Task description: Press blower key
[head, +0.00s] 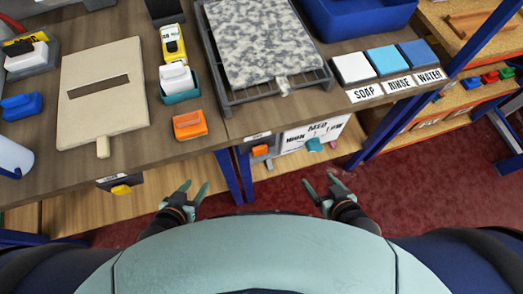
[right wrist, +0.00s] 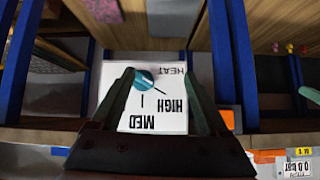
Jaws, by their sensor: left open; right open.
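No key has a label I can read as blower. An orange key (head: 260,150) sits on a dark box under the bench's front edge, below a small unreadable label. An orange piece (right wrist: 228,118), perhaps the same key, shows in the right wrist view. A yellow key (head: 121,189) sits on another dark box further left. Right of the orange key is a white heat panel (head: 310,133) marked MED and HIGH, with a teal knob (head: 316,145). My left gripper (head: 192,188) and right gripper (head: 321,184) are open and empty, short of the bench front and touching nothing.
The bench top (head: 215,150) holds a beige board (head: 105,115), a grey rug piece (head: 262,45) on a rack and SOAP, RINSE and WATER pads (head: 383,61). Blue posts (head: 228,177) stand below the bench edge, between the two dark boxes. Red floor lies at right.

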